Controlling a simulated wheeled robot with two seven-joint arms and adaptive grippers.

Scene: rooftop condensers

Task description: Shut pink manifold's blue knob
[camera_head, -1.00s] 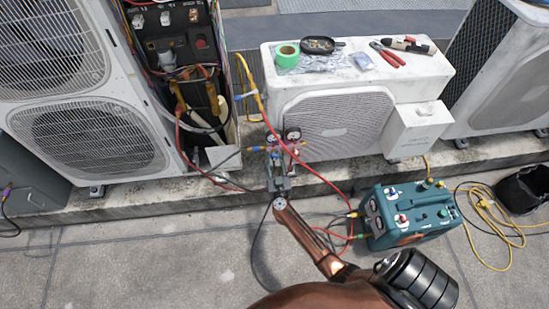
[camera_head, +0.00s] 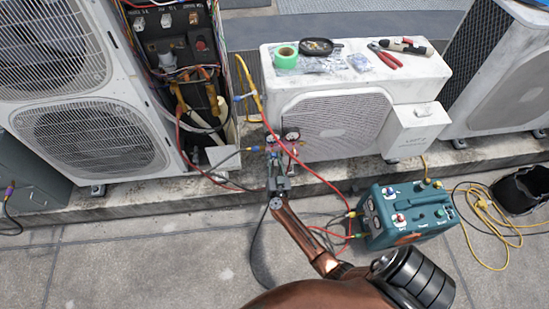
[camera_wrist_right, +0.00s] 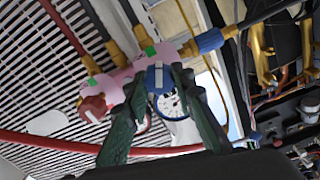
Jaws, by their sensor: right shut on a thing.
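The pink manifold (camera_wrist_right: 123,76) runs diagonally across the right wrist view, with hoses joined to it. Its blue knob (camera_wrist_right: 157,77) is between the fingertips of my right gripper (camera_wrist_right: 160,78), which is shut on it. A round gauge face shows just behind, between the fingers. The red knob (camera_wrist_right: 92,107) is at the manifold's lower left end, outside the fingers. In the head view my right gripper (camera_head: 278,183) reaches up to the manifold (camera_head: 284,147) and partly covers it; the knob is too small to make out there. My left gripper is out of view.
The manifold hangs before a white condenser (camera_head: 335,125), with tape, a pan and pliers on top. An open electrical unit (camera_head: 180,80) stands left. A teal machine (camera_head: 410,215) sits on the ground at right, its hoses crossing near my arm.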

